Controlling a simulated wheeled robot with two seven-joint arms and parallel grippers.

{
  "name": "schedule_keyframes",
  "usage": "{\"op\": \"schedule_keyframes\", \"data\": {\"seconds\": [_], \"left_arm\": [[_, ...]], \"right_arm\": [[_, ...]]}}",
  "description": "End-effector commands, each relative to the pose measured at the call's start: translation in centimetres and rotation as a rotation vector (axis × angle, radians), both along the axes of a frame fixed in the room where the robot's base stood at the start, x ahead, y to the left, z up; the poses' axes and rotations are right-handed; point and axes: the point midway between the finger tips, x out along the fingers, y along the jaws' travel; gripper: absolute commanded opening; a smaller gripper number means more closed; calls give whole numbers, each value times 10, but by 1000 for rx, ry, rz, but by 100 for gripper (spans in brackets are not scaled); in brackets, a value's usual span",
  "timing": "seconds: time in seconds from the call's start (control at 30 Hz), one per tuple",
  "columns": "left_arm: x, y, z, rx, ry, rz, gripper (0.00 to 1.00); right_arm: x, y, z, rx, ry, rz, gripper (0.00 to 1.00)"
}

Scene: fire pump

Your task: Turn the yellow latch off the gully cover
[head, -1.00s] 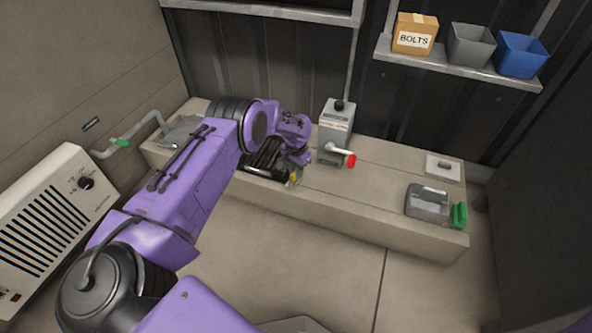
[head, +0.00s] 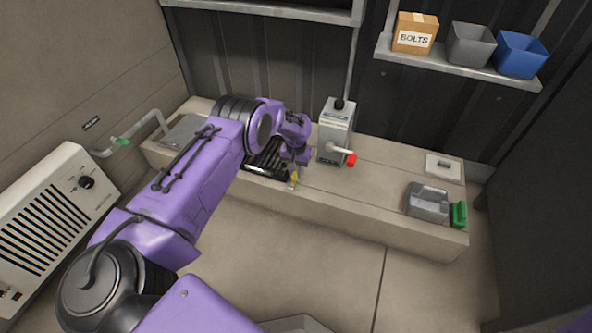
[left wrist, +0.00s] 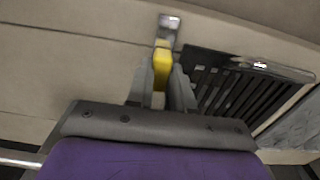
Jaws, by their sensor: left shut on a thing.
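The yellow latch (left wrist: 161,66) is between the fingers of my left gripper (left wrist: 160,88) in the left wrist view. A small metal plate (left wrist: 170,24) sits at the latch's far end. The latch lies beside the slotted dark gully cover (left wrist: 222,88), not across its slots in this view. In the head view the latch (head: 294,178) shows small below my left gripper (head: 296,165), at the right end of the gully cover (head: 266,163). My arm hides part of the cover. My right gripper is in neither view.
A heater (head: 50,225) is at left.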

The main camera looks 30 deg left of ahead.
Motion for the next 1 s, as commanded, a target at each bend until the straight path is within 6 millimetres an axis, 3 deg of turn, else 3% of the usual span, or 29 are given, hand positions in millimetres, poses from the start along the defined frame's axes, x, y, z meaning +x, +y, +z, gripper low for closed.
{"op": "schedule_keyframes", "data": {"seconds": [0.17, 0.2, 0.27, 0.57, 0.73, 1.0], "left_arm": [[-2, -2, -2, -4, 6, 1, 0], [-2, -2, -2, -4, 6, 1, 31], [-2, -2, -2, -3, 5, 1, 47], [-1, -1, 2, -1, 2, 0, 47], [0, -1, 34, -2, 0, 1, 47], [-1, -1, 93, -3, 2, 0, 47]], "right_arm": [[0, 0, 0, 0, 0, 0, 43], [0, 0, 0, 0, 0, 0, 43], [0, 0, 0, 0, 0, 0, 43], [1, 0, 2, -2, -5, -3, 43], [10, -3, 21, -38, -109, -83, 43], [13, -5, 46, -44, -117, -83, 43]]}}
